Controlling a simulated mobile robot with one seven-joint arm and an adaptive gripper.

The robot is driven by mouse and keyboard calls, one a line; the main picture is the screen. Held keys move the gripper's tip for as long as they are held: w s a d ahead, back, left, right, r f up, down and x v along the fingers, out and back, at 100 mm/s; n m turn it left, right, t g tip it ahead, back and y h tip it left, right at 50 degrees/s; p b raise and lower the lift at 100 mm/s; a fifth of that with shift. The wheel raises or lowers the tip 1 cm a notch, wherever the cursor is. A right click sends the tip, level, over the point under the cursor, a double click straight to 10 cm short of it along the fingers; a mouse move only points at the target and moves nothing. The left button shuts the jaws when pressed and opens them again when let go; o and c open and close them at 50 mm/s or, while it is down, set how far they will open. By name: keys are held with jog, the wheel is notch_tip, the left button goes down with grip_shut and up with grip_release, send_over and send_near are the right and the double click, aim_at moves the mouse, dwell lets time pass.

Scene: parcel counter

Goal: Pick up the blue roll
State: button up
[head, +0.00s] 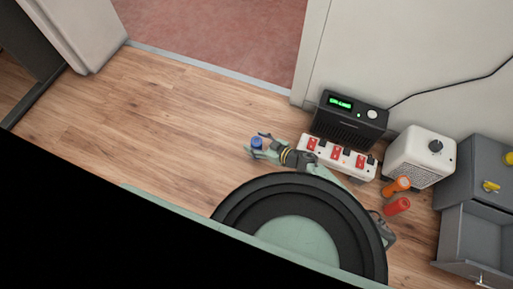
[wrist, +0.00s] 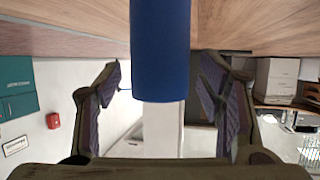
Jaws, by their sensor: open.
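The blue roll (head: 257,143) stands on the wooden surface in the head view, small and partly covered by my fingers. In the wrist view the blue roll (wrist: 160,50) is large, coming down from the top edge between the two fingers. My gripper (head: 264,144) is at the roll in the head view, with a finger to each side of it. In the wrist view my gripper (wrist: 160,85) is open, with a gap between each finger pad and the roll. No contact shows.
Close right of my gripper lies a white power strip (head: 339,158) with red switches, before a black device (head: 349,121) with a green display. Further right are a white box (head: 418,157), an orange cylinder (head: 397,184), a red cylinder (head: 398,206) and a grey drawer cabinet (head: 476,170). The wood left is clear.

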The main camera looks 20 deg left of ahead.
jog(key=shift+c, duration=0.2)
grip_shut()
dwell(0.5)
